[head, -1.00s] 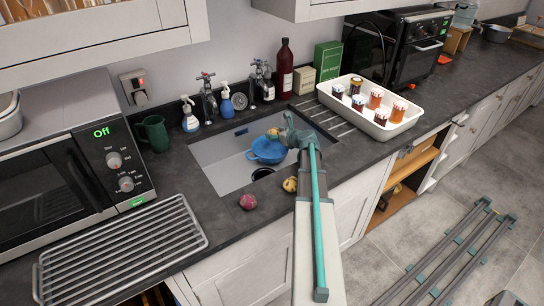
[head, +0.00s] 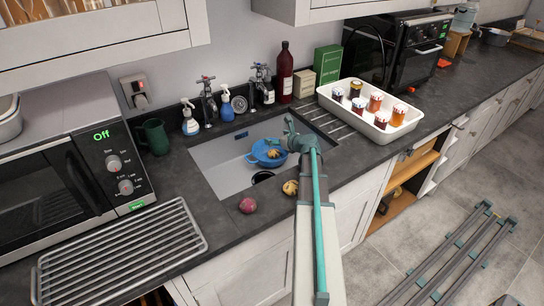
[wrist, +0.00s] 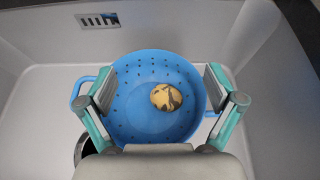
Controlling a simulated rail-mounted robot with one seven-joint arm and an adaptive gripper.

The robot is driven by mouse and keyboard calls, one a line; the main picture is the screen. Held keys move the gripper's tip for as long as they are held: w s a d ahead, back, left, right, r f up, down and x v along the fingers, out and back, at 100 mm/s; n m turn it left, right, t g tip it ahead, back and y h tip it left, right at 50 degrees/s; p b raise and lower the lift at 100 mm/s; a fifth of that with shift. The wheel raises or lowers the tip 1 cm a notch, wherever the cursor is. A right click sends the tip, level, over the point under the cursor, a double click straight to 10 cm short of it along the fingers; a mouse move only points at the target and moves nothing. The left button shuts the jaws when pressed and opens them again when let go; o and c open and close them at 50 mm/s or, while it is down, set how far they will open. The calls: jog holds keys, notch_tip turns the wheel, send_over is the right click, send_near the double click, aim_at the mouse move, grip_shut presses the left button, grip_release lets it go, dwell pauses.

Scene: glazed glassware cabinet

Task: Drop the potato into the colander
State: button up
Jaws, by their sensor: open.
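The blue colander (head: 262,157) stands in the sink, and it also shows in the wrist view (wrist: 130,125). A yellow-brown potato with dark patches (wrist: 166,97) lies inside it, right of the bowl's middle; it also shows in the head view (head: 273,153). My gripper (wrist: 160,85) is open and empty above the colander, its fingers spread either side of the bowl, apart from the potato. In the head view my gripper (head: 290,125) is at the colander's right.
A red round vegetable (head: 247,205) and another potato (head: 290,187) lie on the counter's front edge. A white tray of jars (head: 372,126) stands right of the sink (head: 215,155). A tap (head: 262,85) and soap bottles stand behind it.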

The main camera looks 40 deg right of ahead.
jog(key=v, duration=0.7)
jog(key=shift+w, duration=0.1)
